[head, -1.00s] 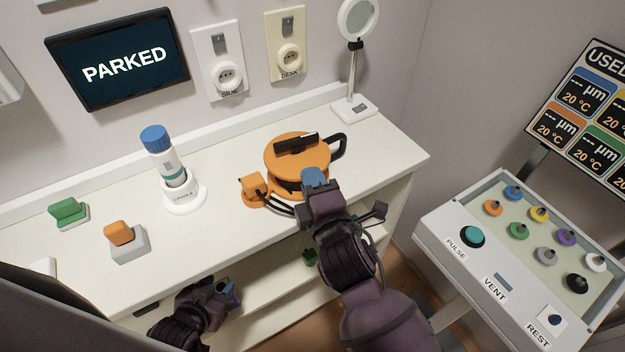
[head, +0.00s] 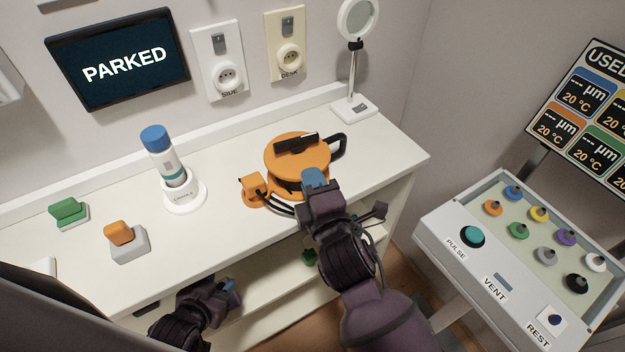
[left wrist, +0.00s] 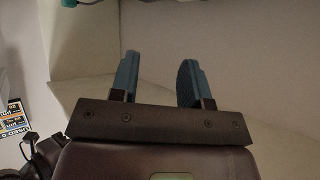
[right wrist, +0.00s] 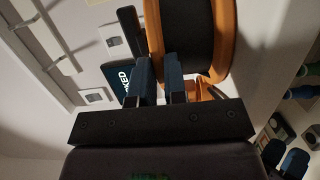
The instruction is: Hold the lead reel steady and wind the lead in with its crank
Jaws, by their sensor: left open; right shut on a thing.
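The lead reel (head: 283,158) is an orange drum on the white desk, with a black crank bar (head: 297,143) on top and a black loop handle (head: 339,148) at its right. An orange plug (head: 253,184) and black lead lie at its front left. My right gripper (head: 314,178) is at the reel's near side, shut on its orange rim; the right wrist view shows the reel (right wrist: 227,40) close at the fingers (right wrist: 159,77), with the exact grip partly hidden. My left gripper (head: 231,293) is open and empty, low before the desk's front; its fingers (left wrist: 157,78) show apart in the left wrist view.
A blue-capped bottle (head: 160,155) stands in a white holder left of the reel. Green (head: 70,212) and orange (head: 120,233) blocks sit further left. A mirror lamp (head: 354,108) stands behind. A control panel (head: 455,215) is at right. The desk before the bottle is clear.

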